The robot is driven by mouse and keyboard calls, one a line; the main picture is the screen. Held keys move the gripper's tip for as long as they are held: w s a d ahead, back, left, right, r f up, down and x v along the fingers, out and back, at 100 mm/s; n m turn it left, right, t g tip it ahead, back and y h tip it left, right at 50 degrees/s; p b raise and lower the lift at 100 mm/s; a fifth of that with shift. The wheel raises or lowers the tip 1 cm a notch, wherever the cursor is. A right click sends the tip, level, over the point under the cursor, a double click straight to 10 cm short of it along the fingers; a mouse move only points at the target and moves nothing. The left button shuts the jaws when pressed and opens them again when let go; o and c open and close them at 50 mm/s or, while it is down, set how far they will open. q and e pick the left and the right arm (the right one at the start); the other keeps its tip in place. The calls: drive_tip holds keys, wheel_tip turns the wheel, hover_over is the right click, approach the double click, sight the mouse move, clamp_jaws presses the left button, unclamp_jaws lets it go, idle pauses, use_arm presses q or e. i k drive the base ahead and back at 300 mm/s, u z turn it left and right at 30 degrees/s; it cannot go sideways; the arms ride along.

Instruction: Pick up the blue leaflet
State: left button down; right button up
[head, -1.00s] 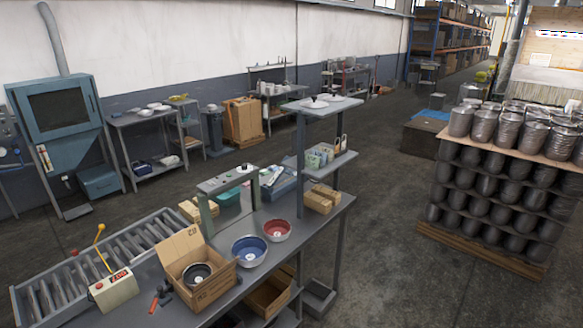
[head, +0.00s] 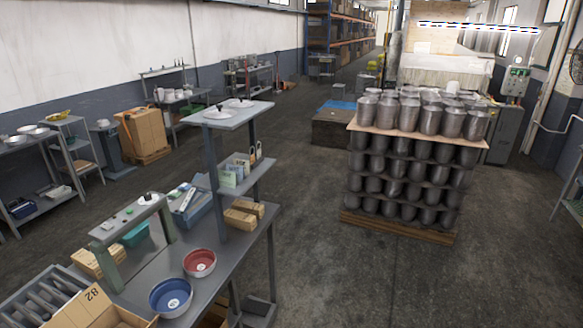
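I cannot make out a thing that is clearly the blue leaflet. Several small upright leaflets or packets (head: 231,174), greenish and pale, stand on the middle shelf (head: 257,177) of the workbench rack. They are too small to tell apart by colour. A flat bright blue piece (head: 340,104) lies on a dark crate (head: 334,127) farther back; I cannot tell what it is. Neither of my grippers is in view.
The workbench (head: 238,262) holds a blue bowl (head: 170,297), a red bowl (head: 200,263), small cartons (head: 243,214) and an open cardboard box (head: 98,310). A pallet stack of metal pots (head: 405,170) stands right. Open floor (head: 320,220) lies between.

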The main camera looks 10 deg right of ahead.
sight(239, 172)
drive_tip(key=z, duration=0.3)
drive_tip(key=i, duration=1.3)
drive_tip(key=u, duration=0.45)
